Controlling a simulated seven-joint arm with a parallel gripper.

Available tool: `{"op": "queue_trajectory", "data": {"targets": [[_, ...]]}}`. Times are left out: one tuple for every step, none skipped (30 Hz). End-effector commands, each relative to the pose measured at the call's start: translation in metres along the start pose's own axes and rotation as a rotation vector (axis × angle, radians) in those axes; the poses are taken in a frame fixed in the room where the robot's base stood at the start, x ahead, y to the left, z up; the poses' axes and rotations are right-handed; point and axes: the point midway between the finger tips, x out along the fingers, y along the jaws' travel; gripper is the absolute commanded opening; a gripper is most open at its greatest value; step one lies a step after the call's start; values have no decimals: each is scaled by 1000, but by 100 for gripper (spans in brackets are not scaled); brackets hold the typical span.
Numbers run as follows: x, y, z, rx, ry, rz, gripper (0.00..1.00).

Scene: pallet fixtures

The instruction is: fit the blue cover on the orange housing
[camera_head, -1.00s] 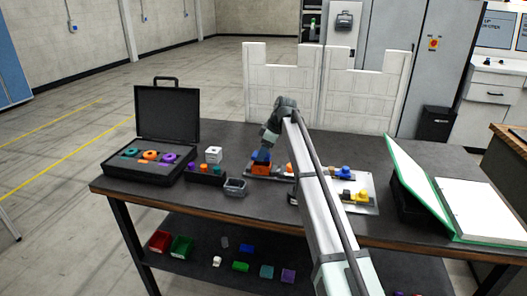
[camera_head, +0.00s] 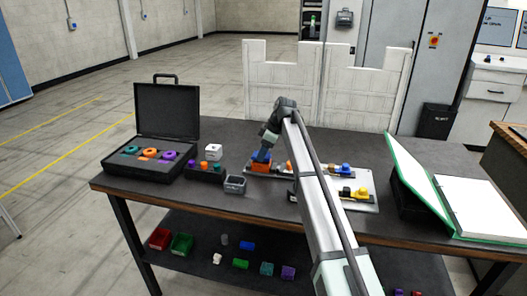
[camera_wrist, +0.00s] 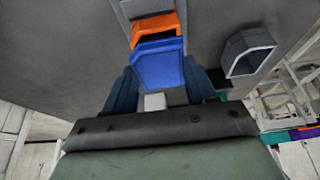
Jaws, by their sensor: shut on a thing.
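The blue cover (camera_wrist: 158,70) is held between the two fingers of my gripper (camera_wrist: 160,80) in the wrist view. The orange housing (camera_wrist: 155,27) shows right beyond the cover's far edge, partly hidden by it. In the head view my gripper (camera_head: 264,152) points down over the orange housing (camera_head: 260,168), with a little of the blue cover (camera_head: 262,157) showing just above it. The cover is at or close against the housing; I cannot tell whether it touches or is seated.
A grey open bin (camera_head: 235,184) stands left of the housing, and it also shows in the wrist view (camera_wrist: 248,52). An open black case (camera_head: 165,120) is at the left. A plate with yellow and blue parts (camera_head: 365,203) and a green-edged binder (camera_head: 425,190) lie to the right.

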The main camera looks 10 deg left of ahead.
Motion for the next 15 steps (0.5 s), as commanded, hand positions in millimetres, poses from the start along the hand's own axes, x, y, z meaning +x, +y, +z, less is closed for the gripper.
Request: {"op": "queue_trajectory", "data": {"targets": [[1, 0, 0, 0, 0, 0, 27], [1, 0, 0, 0, 0, 0, 27], [1, 0, 1, 0, 0, 0, 27], [2, 0, 1, 0, 0, 0, 27], [2, 0, 1, 0, 0, 0, 27], [2, 0, 1, 0, 0, 0, 27], [3, 0, 1, 0, 0, 0, 27], [3, 0, 1, 0, 0, 0, 27], [4, 0, 2, 0, 0, 0, 27], [4, 0, 2, 0, 0, 0, 27], [4, 0, 2, 0, 0, 0, 27], [5, 0, 2, 0, 0, 0, 27], [5, 0, 2, 0, 0, 0, 27], [5, 0, 2, 0, 0, 0, 27], [6, 0, 2, 0, 0, 0, 27]]}}
